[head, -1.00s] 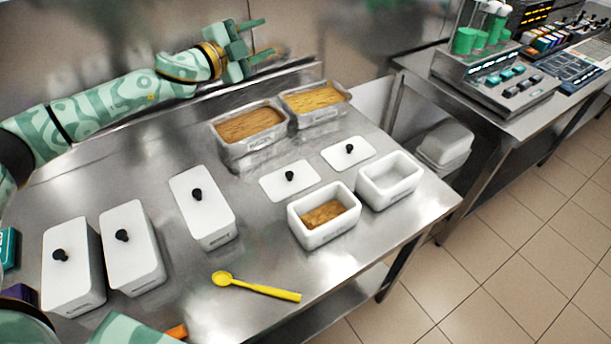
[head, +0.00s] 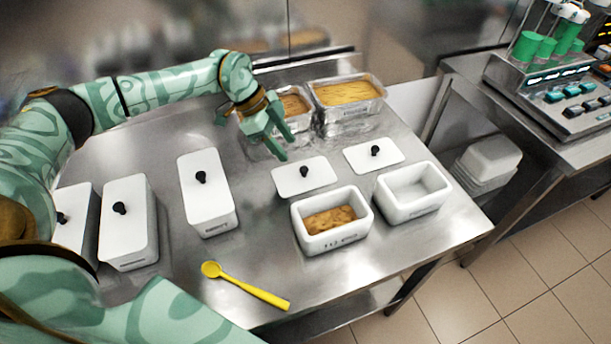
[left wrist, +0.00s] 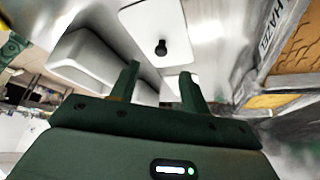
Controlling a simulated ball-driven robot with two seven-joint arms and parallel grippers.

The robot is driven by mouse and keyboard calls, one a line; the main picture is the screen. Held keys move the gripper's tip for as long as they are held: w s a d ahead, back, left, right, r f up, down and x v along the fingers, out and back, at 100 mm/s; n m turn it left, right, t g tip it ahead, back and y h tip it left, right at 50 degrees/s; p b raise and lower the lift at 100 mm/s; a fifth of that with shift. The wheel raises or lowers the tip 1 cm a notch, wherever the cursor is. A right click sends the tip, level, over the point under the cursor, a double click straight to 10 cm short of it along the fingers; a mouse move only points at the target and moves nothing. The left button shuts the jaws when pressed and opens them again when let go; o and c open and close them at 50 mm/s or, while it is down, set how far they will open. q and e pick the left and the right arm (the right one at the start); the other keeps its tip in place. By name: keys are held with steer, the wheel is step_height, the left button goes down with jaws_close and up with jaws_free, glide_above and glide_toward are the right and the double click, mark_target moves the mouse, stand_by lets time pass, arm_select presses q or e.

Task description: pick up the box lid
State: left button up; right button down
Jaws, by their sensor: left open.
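Two flat white box lids with black knobs lie on the steel table in the head view. The left lid (head: 303,177) lies behind the part-filled box and the right lid (head: 373,156) behind the empty box. My left gripper (head: 279,148) is open and empty, above the table just behind the left lid, fingers pointing down. In the left wrist view the open fingers (left wrist: 161,88) show with a white lid (left wrist: 160,42) and its black knob beyond them. The fingers look apart from the knob. My right gripper cannot be made out.
A white box (head: 332,222) with brown contents and an empty white box (head: 414,193) stand in front. Steel pans, one with yellow contents (head: 347,92), stand behind. Several lidded white boxes (head: 206,192) stand at left. A yellow spoon (head: 246,287) lies near the front edge.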

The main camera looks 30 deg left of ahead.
mark_target(303, 168)
arm_select(q)
steer(key=x, duration=0.3)
steer(key=b+x, duration=0.2)
steer(key=x, duration=0.3)
steer(key=shift+w+f, duration=0.15)
steer(key=shift+w, duration=0.05)
jaws_close()
